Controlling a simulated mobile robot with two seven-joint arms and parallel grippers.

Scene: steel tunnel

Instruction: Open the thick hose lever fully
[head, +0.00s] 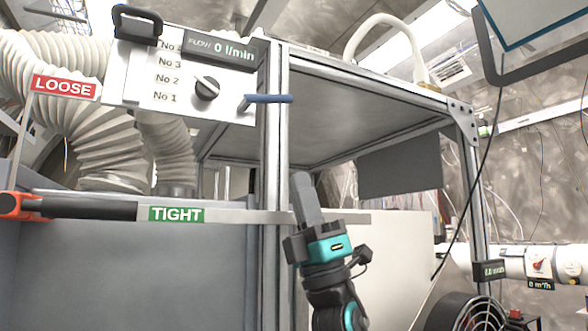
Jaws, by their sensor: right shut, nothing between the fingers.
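A lever with an orange end (18,206) and a black bar (90,209) lies level at the left, in line with a green TIGHT label (176,214). A red LOOSE label (64,88) is higher up. Thick white ribbed hoses (95,130) curve behind it. I cannot tell for sure whether this is the thick hose lever. A small blue-handled lever (268,99) sticks out beside the frame post. My right gripper (307,198) points up, shut and empty, in front of the right part of the metal strip. My left gripper is not in view.
A white panel (130,85) with a black knob (206,88) and a flow display reading 0 l/min hangs above. A metal frame post (271,150) stands just left of my right gripper. A white pipe (510,262) with a dial and a fan (478,315) are at lower right.

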